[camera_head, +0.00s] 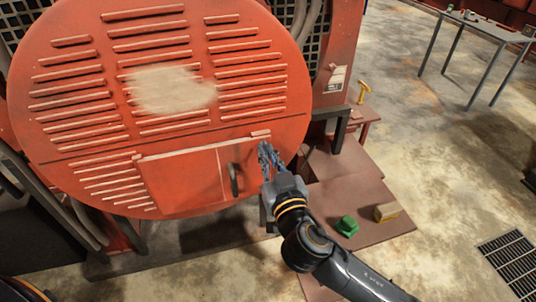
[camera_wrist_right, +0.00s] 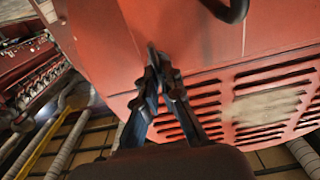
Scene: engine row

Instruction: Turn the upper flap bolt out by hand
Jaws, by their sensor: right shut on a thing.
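The round red cover (camera_head: 60,150) has a rectangular flap (camera_head: 185,185) low on its face, with a dark handle (camera_head: 234,181) near the flap's right end. My right gripper (camera_head: 264,147) is at the cover's lower right, just right of the flap. In the right wrist view its fingertips (camera_wrist_right: 157,62) come together against the red face, shut on the upper flap bolt. The bolt is mostly hidden between the fingertips, so I cannot tell how far out it is. The handle also shows at the top of the wrist view (camera_wrist_right: 230,8). My left gripper is not in view.
A green block (camera_head: 347,226) and a yellowish block (camera_head: 387,212) lie on the low brown surface (camera_head: 350,195) beside my right forearm. A yellow object (camera_head: 364,91) stands behind. A grey table (camera_head: 480,27) is at the back right. A floor grate (camera_head: 512,262) lies at right.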

